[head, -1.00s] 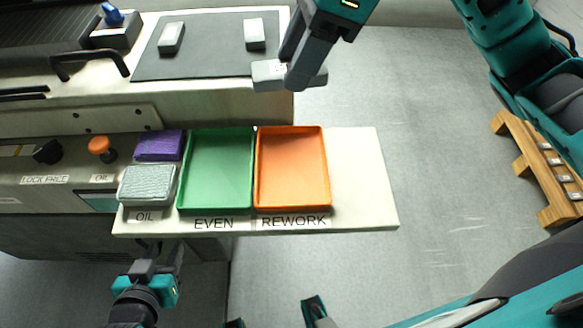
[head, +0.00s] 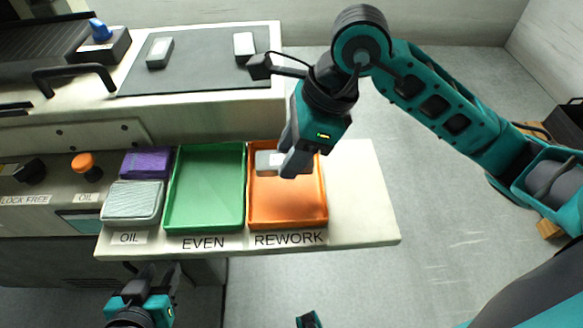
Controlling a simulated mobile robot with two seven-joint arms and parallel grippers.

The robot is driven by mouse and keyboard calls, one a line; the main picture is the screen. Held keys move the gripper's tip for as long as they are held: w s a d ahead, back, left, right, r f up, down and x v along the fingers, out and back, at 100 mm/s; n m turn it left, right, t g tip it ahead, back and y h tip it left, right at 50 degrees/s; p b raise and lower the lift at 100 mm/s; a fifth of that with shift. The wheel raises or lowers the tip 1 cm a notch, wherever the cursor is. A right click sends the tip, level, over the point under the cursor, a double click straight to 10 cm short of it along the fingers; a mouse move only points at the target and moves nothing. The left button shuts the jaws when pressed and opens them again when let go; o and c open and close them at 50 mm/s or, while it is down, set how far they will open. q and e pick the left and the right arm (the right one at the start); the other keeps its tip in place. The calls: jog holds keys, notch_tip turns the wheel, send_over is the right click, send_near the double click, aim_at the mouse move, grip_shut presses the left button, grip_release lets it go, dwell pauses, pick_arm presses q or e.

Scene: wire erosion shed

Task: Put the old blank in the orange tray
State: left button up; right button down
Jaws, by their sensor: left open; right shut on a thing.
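The old blank (head: 266,162) is a light grey block. My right gripper (head: 283,166) is shut on it and holds it over the far part of the orange tray (head: 288,216), which is labelled REWORK. Whether the blank touches the tray floor, I cannot tell. The fingers hide part of the blank. The orange tray looks otherwise empty. My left gripper (head: 153,276) is open and empty, low in front of the shelf's front edge.
An empty green tray (head: 203,214) marked EVEN adjoins the orange one. A grey pad (head: 132,208) and a purple block (head: 146,163) lie further left. Two pale blocks (head: 160,53) (head: 244,45) rest on the dark mat (head: 203,70). The shelf's right end (head: 359,190) is clear.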

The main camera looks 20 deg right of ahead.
aim_at(292, 182)
jog(key=shift+f+b, duration=0.4)
jog(key=shift+f, duration=1.7)
jog(key=shift+f, duration=0.1)
jog(key=c, duration=1.1)
grip_release()
jog(key=shift+f, duration=0.15)
jog(key=o, duration=0.5)
jog(key=shift+r, duration=0.3)
jog(key=p+v, duration=0.1)
jog(key=v, duration=1.1)
jog(key=shift+p, duration=0.35)
